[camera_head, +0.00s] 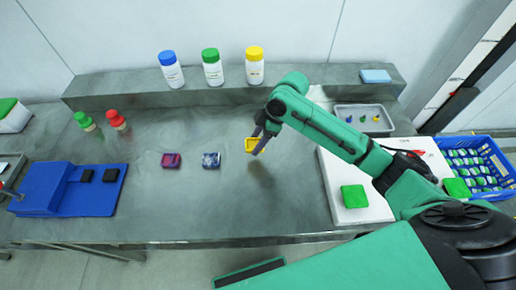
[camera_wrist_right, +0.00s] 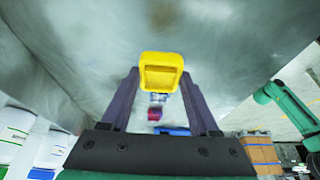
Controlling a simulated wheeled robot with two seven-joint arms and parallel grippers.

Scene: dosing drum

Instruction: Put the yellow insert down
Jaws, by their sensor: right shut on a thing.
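The yellow insert (camera_head: 251,144) is a small open frame-like piece. It is held between the fingertips of my right gripper (camera_head: 262,141) above the middle of the grey table (camera_head: 220,210). In the right wrist view the yellow insert (camera_wrist_right: 161,72) sits at the tips of the two dark fingers, with its hollow side showing. My right gripper (camera_wrist_right: 160,90) is shut on it. A shadow on the table lies a little below the gripper in the head view, so it appears to be off the surface. My left gripper is not in view.
A maroon block (camera_head: 171,160) and a dark patterned block (camera_head: 211,160) lie left of the gripper. A blue fixture (camera_head: 60,190) stands at left. Bottles with blue, green (camera_head: 212,68) and yellow caps stand on the back ledge. A white device with a green pad (camera_head: 354,196) is at right.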

